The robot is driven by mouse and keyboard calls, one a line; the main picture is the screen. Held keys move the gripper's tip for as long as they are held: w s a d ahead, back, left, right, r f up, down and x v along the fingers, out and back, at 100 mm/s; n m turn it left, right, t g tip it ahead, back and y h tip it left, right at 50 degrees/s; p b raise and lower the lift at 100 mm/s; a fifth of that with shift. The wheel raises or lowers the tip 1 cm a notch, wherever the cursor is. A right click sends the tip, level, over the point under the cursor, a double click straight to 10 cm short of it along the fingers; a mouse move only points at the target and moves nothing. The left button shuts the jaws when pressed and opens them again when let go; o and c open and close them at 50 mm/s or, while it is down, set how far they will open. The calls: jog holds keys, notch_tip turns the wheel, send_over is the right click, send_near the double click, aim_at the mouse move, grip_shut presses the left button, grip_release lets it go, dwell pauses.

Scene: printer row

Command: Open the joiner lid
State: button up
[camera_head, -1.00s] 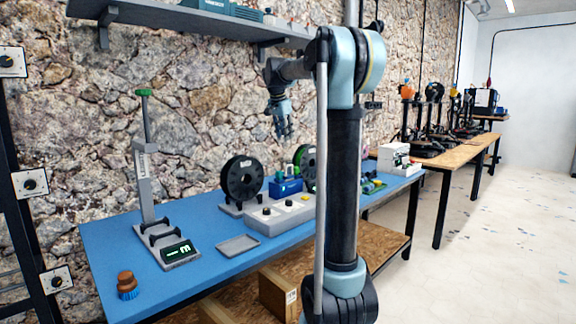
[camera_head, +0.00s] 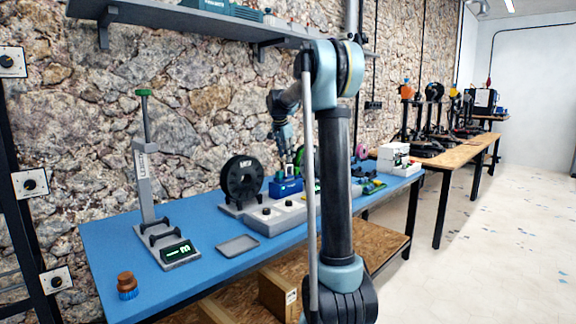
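A small blue box, which looks like the joiner (camera_head: 283,188), stands on the blue bench top behind a long grey block with knobs. Whether its lid is shut or raised is too small to tell. My gripper (camera_head: 289,172) points down right over the blue box, at its top. Whether the fingers touch it, and how far apart they are, cannot be made out.
A black spool (camera_head: 241,178) on a stand is left of the box. The grey knob block (camera_head: 277,217) lies in front of it. A grey tray (camera_head: 238,245) and a tall grey stand (camera_head: 147,185) are further left. A wall shelf (camera_head: 190,17) hangs above. My arm hides part of the bench.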

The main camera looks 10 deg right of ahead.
jog(key=shift+x, duration=2.8)
grip_shut()
